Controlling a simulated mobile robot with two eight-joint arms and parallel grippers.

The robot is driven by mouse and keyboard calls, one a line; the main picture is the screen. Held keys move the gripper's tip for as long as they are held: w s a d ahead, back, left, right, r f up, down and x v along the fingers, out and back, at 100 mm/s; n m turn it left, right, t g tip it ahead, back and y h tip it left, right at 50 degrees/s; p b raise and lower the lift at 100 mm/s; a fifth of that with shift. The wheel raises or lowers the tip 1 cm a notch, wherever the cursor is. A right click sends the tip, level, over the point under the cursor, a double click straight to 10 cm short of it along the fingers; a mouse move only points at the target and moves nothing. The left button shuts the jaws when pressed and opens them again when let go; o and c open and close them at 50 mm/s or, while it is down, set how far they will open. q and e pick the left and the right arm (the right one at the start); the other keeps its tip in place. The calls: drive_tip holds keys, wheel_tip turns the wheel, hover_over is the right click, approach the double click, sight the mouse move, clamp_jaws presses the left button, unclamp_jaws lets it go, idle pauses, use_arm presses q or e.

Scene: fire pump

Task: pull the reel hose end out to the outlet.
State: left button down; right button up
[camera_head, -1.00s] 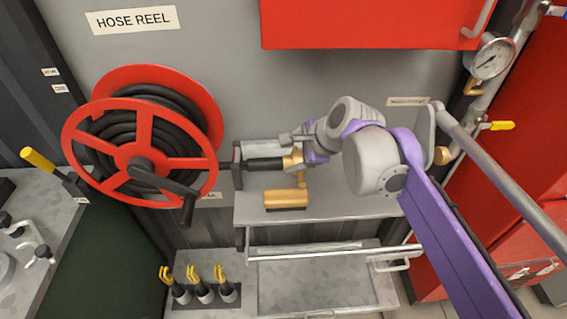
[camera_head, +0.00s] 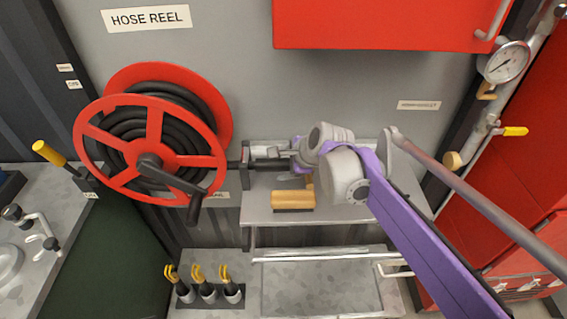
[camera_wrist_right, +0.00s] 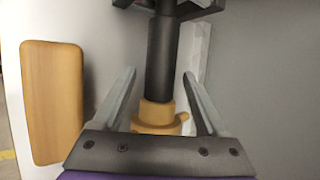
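The red hose reel (camera_head: 154,140) with black hose wound on it is at the left in the head view. The hose end is a black nozzle (camera_head: 266,163) lying level in a dark bracket just right of the reel. In the right wrist view the hose end (camera_wrist_right: 160,65) runs up the middle, with a brass collar (camera_wrist_right: 157,116) at its near end. My right gripper (camera_head: 286,156) is at this collar. Its fingers (camera_wrist_right: 158,90) stand apart on both sides, with gaps showing, so it is open. I cannot tell for sure which fitting is the outlet. My left gripper is not in view.
A wooden block (camera_head: 293,200) lies on the grey shelf (camera_head: 350,212) below my right gripper. A red cabinet (camera_head: 380,22) hangs above. A pressure gauge (camera_head: 503,62), a yellow-handled valve (camera_head: 514,131) and a brass fitting (camera_head: 452,161) are at the right.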

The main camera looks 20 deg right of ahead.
clamp_jaws()
idle(1.3)
